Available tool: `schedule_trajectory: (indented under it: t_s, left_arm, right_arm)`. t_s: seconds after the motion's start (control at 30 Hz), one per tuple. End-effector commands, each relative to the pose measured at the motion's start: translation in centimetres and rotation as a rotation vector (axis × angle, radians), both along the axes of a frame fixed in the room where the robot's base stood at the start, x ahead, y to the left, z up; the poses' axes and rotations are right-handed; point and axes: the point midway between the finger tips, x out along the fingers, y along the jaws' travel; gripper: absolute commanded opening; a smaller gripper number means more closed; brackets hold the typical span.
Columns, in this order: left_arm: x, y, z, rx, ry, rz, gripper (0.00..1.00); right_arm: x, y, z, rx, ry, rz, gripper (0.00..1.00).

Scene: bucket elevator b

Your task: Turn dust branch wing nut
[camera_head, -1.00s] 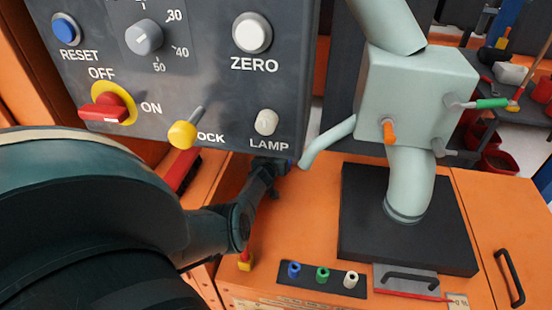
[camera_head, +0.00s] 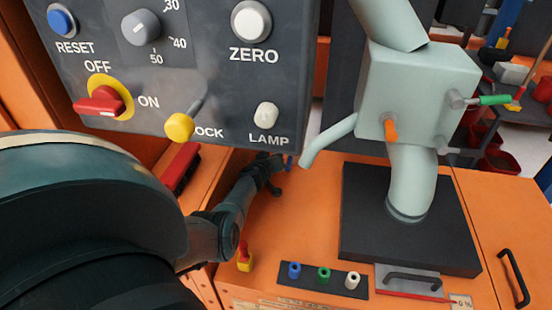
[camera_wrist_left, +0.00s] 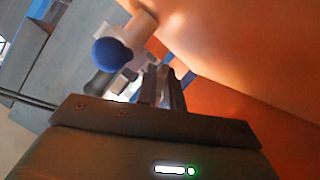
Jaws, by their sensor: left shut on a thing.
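My left gripper (camera_head: 279,170) reaches in from the left, below the control panel, close to the lower end of the pale green dust branch pipe (camera_head: 330,140). In the left wrist view its fingers (camera_wrist_left: 163,85) are close together, shut on a small part at their tips that is mostly hidden; I take it for the wing nut. A round blue knob (camera_wrist_left: 112,54) on a pale fitting shows just left of the fingers, apart from them. A small blue part (camera_head: 289,162) also shows by the gripper in the head view. My right gripper is not in view.
The dark control panel (camera_head: 220,75) overhangs the gripper. The pale green box (camera_head: 405,95) with orange and green handles stands right. A black plate (camera_head: 400,245), a strip (camera_head: 322,292) with blue, green and white plugs, and a red-yellow switch (camera_head: 244,258) are on the orange housing.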

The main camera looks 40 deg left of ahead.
Motion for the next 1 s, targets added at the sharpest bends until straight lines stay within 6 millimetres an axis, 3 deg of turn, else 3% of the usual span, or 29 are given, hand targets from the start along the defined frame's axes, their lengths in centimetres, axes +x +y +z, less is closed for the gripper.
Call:
schedule_trajectory:
  t_s: [0.03, 0.07, 0.3, 0.67, 1.0]
  left_arm:
    - [0.0, -0.1, -0.1, -0.001, 0.001, -0.002, 0.00]
    - [0.0, -0.1, -0.1, -0.001, 0.001, -0.002, 0.10]
    - [0.0, -0.1, 0.0, 0.000, 0.001, 0.000, 0.29]
    - [0.0, -0.1, 0.1, 0.018, 0.009, 0.001, 0.29]
    - [0.0, 0.0, 0.2, 0.179, 0.097, 0.004, 0.29]
  right_arm:
    - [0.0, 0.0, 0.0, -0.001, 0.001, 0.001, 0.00]
    - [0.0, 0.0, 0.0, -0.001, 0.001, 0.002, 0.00]
    - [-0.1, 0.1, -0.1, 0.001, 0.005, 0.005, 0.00]
    - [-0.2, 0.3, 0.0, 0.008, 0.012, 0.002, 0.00]
    - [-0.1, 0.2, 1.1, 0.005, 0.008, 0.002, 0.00]
